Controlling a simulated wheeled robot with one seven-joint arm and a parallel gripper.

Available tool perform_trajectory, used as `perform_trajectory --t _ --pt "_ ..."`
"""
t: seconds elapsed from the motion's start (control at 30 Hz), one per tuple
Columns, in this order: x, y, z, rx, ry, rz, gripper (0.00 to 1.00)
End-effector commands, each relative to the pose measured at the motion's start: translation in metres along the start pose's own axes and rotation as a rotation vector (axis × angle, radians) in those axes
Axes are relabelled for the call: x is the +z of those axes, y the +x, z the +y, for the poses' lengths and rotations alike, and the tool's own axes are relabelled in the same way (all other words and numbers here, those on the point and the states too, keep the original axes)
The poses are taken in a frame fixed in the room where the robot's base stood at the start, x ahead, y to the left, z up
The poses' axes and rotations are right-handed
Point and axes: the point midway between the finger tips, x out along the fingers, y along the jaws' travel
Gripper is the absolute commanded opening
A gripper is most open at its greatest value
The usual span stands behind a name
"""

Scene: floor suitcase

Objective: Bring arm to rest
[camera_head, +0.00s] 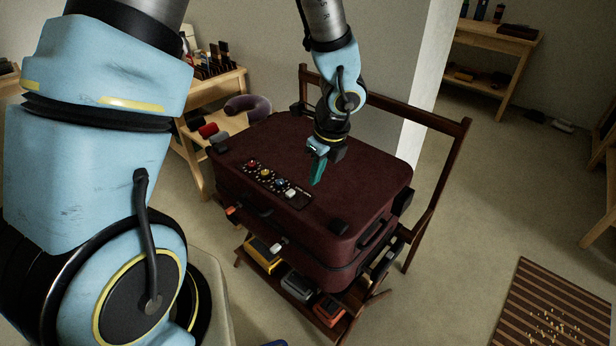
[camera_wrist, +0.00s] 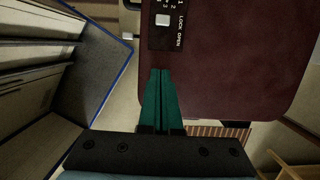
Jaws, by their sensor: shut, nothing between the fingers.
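My gripper (camera_head: 317,172) hangs above the lid of a dark red suitcase (camera_head: 350,180), pointing down, with its green fingers together and nothing between them. In the wrist view my gripper (camera_wrist: 161,72) shows its two green fingers side by side against the suitcase (camera_wrist: 235,60). The suitcase is closed and lies flat on a wooden rack. A black panel (camera_head: 276,186) with coloured knobs and a white switch is on its lid. In the wrist view the panel (camera_wrist: 178,28) shows the words LOCK and OPEN beside a white switch (camera_wrist: 162,20).
The wooden rack (camera_head: 440,210) has a tall rail behind the suitcase and several items on its lower shelf. A wooden table (camera_head: 225,85) with a purple neck pillow (camera_head: 248,106) stands behind left. A striped mat (camera_head: 510,290) lies on the right. Floor between rack and mat is clear.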

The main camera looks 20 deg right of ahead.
Motion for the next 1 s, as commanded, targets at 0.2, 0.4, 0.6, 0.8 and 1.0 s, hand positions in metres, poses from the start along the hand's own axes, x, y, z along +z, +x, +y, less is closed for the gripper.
perform_trajectory --t 0.2,0.4,0.6,0.8,1.0 --pt "0.008 -0.005 0.005 0.006 -0.051 0.001 0.0" --pt "0.078 -0.027 0.062 0.054 -0.675 0.022 0.0" --pt "0.142 -0.059 0.158 0.106 -1.684 0.072 0.0" --pt "0.161 -0.079 0.214 0.127 -2.359 0.132 0.0" --pt "0.163 -0.084 0.227 0.133 -2.545 0.156 0.0"
